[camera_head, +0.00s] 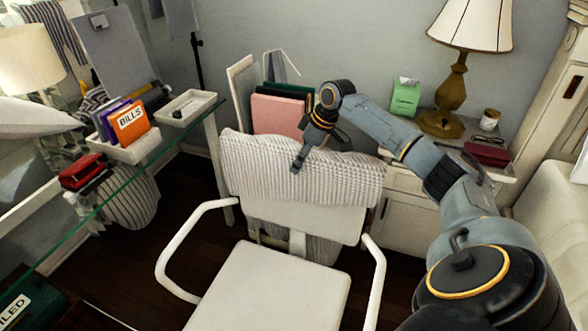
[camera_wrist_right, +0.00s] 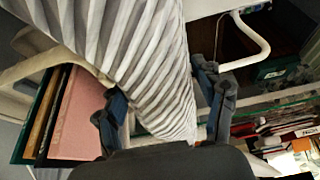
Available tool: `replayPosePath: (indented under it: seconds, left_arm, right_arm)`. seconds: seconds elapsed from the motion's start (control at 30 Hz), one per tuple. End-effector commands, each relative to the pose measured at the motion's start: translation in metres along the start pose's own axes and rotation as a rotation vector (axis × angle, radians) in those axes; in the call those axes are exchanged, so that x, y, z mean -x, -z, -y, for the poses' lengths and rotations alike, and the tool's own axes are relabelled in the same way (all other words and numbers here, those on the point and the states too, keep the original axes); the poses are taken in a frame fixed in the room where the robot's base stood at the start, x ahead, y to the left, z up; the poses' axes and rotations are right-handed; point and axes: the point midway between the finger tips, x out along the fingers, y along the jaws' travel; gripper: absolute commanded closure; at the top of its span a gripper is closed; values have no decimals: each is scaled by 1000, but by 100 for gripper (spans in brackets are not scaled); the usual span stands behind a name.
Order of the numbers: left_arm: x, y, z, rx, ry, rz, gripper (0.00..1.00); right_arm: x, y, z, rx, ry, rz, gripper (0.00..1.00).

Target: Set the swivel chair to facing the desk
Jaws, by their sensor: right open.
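The white swivel chair (camera_head: 275,290) has its seat toward me and its backrest on the far side, by the back wall. A ribbed white-grey cloth (camera_head: 250,165) hangs over the backrest. The glass-topped desk (camera_head: 130,170) runs along the left, so the chair is not squarely facing it. My right gripper (camera_head: 298,160) is at the top of the backrest, over the cloth. In the right wrist view, its open fingers (camera_wrist_right: 160,85) stand on either side of the cloth-covered backrest (camera_wrist_right: 150,60); whether they touch it is unclear. My left gripper is out of view.
Folders (camera_head: 275,112) stand behind the backrest. A white cabinet (camera_head: 400,210) with a lamp (camera_head: 455,85) and a green tissue box (camera_head: 405,98) is at the right. A bills holder (camera_head: 130,145) and a white tray (camera_head: 190,106) are at the desk. A bed edge shows far right.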

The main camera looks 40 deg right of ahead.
Motion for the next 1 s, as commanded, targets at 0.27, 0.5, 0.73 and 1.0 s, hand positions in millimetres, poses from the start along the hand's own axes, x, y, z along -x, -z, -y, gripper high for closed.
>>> replayPosePath:
  seconds: [0.27,0.5,0.73,1.0]
  left_arm:
    - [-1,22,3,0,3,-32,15]
    - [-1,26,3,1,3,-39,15]
    - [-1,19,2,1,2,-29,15]
    - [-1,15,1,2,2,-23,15]
  right_arm:
    - [-43,0,0,-1,1,-2,30]
    - [-53,0,0,0,0,-1,30]
    - [-53,0,0,0,-1,-1,38]
    - [-52,0,0,0,-1,-1,93]
